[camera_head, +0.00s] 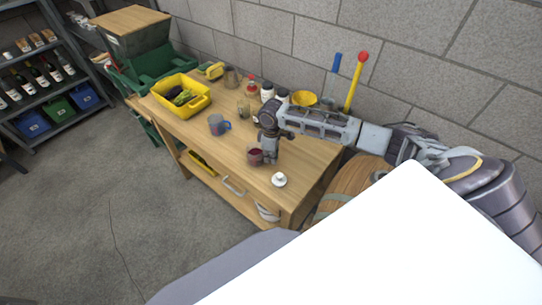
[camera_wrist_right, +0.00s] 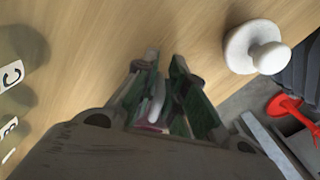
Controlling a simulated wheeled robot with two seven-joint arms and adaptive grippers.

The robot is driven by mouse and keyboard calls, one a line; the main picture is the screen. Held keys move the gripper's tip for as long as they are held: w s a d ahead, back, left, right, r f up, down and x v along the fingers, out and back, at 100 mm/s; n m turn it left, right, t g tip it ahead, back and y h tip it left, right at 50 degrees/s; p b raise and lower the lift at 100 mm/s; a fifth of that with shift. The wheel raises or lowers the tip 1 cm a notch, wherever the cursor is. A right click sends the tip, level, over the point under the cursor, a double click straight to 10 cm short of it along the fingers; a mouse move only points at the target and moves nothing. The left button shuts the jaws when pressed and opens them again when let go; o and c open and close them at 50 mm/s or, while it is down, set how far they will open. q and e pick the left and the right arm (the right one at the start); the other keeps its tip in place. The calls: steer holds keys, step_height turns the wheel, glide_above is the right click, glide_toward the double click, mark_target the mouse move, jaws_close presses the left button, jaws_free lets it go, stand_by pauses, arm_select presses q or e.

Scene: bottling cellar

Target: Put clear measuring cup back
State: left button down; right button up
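A small clear measuring cup (camera_head: 255,156) with dark red contents is near the front edge of the wooden bench. My right gripper (camera_head: 269,158) points down right beside it. In the wrist view the right fingers (camera_wrist_right: 165,62) are close together, with a pale strip like a cup handle (camera_wrist_right: 157,103) between them and a pinkish patch below. The gripper's body hides most of the cup there. I cannot tell whether the cup touches the bench. My left gripper is not in view.
A white knobbed lid (camera_head: 279,180) lies right of the cup; it also shows in the wrist view (camera_wrist_right: 256,47). A blue-grey mug (camera_head: 218,125), a yellow bin (camera_head: 180,96), a glass jar (camera_head: 243,109) and several bottles stand farther back. The bench's left front is clear.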

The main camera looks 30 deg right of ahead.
steer(key=shift+o, duration=1.1)
steer(key=shift+r, duration=0.1)
step_height(320, 180, up, 12)
steer(key=b, duration=0.1)
steer(key=shift+d, duration=0.1)
stand_by(0.3)
